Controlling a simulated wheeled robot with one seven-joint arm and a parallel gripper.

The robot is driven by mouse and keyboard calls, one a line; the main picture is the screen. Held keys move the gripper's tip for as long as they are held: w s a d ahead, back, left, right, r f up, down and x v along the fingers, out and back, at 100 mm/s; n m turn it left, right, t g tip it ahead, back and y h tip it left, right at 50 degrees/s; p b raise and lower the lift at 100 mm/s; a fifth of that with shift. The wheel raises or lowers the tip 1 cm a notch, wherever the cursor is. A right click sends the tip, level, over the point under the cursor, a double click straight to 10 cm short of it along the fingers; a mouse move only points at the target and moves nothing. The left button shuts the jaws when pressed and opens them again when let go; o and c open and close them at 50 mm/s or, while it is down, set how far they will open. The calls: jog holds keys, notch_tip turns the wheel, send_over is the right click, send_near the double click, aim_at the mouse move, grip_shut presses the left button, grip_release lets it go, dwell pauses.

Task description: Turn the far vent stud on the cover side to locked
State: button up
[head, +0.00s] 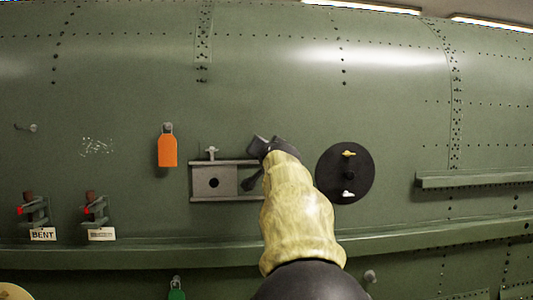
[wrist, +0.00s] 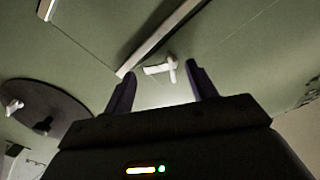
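My gripper (head: 257,164) is in front of the right part of a grey bracket with a holed plate (head: 203,183) and hides that part. In the wrist view its two dark fingers (wrist: 162,88) are spread apart with nothing held. A pale T-shaped stud (wrist: 168,67) shows in the gap between them, beyond the tips and beside a rail (wrist: 160,38). In the head view a small T-shaped stud (head: 212,151) stands above the bracket; I cannot tell if it is the same one. A black round cover (head: 328,172) with a yellow stud (head: 348,154) and a white stud (head: 348,194) is to the right.
An orange tag (head: 167,150) hangs left of the bracket. Two red-marked clamps (head: 37,210) (head: 96,208) with labels are at lower left. A long ledge (head: 420,231) runs below, and a shorter rail (head: 480,179) juts at right. The skin above is clear.

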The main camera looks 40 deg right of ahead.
jog(key=shift+a, duration=0.1)
jog(key=b+v, duration=0.4)
jog(key=v, duration=1.3)
jog(key=shift+b, duration=0.3)
jog(key=shift+s+a+f, duration=0.1)
jog(key=shift+a, duration=0.05)
